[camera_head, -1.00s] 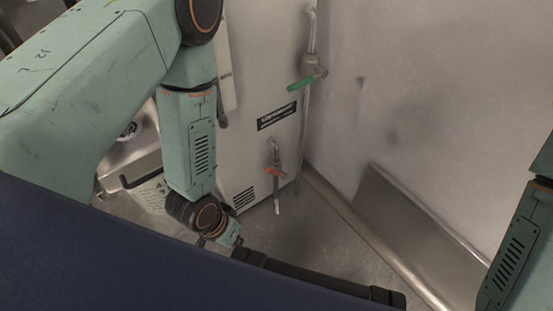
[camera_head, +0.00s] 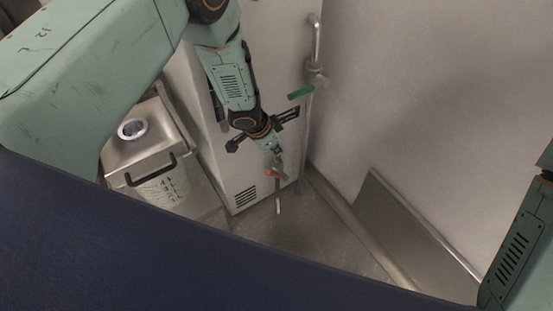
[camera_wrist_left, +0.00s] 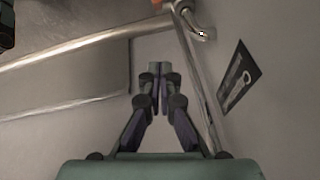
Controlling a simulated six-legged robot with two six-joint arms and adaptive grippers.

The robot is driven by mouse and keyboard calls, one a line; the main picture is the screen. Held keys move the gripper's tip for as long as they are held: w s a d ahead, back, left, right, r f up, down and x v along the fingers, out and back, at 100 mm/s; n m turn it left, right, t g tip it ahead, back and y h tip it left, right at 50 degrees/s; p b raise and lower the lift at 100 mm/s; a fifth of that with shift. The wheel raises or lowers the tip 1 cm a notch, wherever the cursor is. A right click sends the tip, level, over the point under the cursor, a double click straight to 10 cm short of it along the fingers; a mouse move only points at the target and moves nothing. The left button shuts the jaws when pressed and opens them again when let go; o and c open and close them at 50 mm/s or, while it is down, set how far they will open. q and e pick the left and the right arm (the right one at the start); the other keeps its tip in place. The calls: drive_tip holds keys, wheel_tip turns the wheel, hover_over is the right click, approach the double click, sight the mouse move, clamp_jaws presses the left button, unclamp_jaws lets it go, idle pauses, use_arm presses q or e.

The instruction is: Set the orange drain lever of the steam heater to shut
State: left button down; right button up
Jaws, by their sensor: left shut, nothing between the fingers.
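The steam heater (camera_head: 262,70) is a tall pale cabinet in the head view. Its drain tap has an orange lever (camera_head: 272,174) above a short down-pointing spout (camera_head: 278,198) low on the front. My left gripper (camera_head: 278,161) is shut and empty, just above the lever in the picture; whether they touch I cannot tell. In the left wrist view the fingers (camera_wrist_left: 155,72) are together with nothing between them. An orange bit of the lever (camera_wrist_left: 157,3) shows at the top edge, beyond the fingertips, beside a metal pipe (camera_wrist_left: 196,22). My right gripper is out of view.
A green lever (camera_head: 301,93) sits on the pipe at the heater's right edge. A steel box with a black handle (camera_head: 150,172) stands left of the heater. A bare wall (camera_head: 430,100) rises at right. The floor (camera_head: 310,245) before the heater is clear.

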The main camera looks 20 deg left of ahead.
use_arm(q)
drive_tip(key=b, duration=0.4)
hover_over(276, 174)
drive_tip(key=w+d, duration=0.2)
drive_tip(key=d, duration=0.1)
wheel_tip(276, 174, down, 9)
drive_tip(key=shift+s+a+f+b, duration=0.45)
drive_tip(key=shift+s+a+f, duration=0.1)
drive_tip(key=shift+a, duration=0.2)
drive_tip(key=shift+s+a+f+b, duration=0.45)
drive_tip(key=shift+a+f, duration=0.1)
drive_tip(key=shift+a, duration=0.2)
